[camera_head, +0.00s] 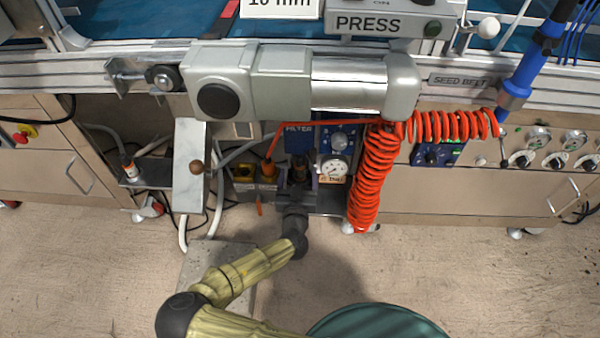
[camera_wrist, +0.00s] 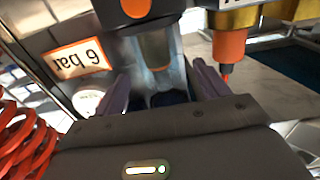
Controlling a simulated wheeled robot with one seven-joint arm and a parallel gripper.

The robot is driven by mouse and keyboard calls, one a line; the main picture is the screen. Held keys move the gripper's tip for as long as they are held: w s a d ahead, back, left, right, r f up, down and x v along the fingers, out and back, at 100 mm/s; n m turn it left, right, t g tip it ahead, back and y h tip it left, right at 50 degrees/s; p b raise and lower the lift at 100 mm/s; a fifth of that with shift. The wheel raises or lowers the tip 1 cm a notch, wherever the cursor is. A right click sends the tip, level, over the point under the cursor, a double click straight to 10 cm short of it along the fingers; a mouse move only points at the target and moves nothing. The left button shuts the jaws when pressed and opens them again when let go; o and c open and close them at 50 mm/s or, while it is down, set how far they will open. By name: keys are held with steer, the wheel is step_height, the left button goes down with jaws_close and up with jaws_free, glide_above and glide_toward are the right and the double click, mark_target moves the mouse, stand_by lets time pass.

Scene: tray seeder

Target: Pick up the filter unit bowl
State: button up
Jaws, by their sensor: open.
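The filter unit (camera_head: 300,140) is mounted under the machine's edge and carries a blue FILTER label. Its bowl (camera_wrist: 156,48) is a cloudy, brownish cup on the underside of the unit in the wrist view. In the head view the bowl is small, dark and partly hidden by my gripper (camera_head: 297,188). My gripper also shows in the wrist view (camera_wrist: 162,78), open, with one purple finger on each side of the space in front of the bowl. I cannot tell whether either finger touches it. Nothing is held.
A gauge (camera_head: 333,170) with a 6 bar tag (camera_wrist: 79,58) stands close beside the bowl. A red coiled hose (camera_head: 370,180) hangs to its right. An orange-tipped brass fitting (camera_wrist: 229,48) is on the other side. A grey motor housing (camera_head: 270,80) overhangs the area.

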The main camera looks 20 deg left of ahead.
mark_target(300, 159)
steer(key=b+x, duration=0.1)
steer(key=x, duration=0.1)
steer(key=b+x, duration=0.2)
steer(key=x, duration=0.1)
steer(key=shift+w+d+r, duration=0.1)
steer(key=shift+r, duration=0.1)
stand_by(0.6)
steer(key=c, duration=1.1)
steer(key=shift+r, duration=0.15)
steer(key=shift+r+p, duration=1.35)
steer(key=shift+r, duration=0.35)
steer(key=p+v, duration=0.5)
steer(key=v, duration=1.3)
steer(key=shift+p, duration=0.3)
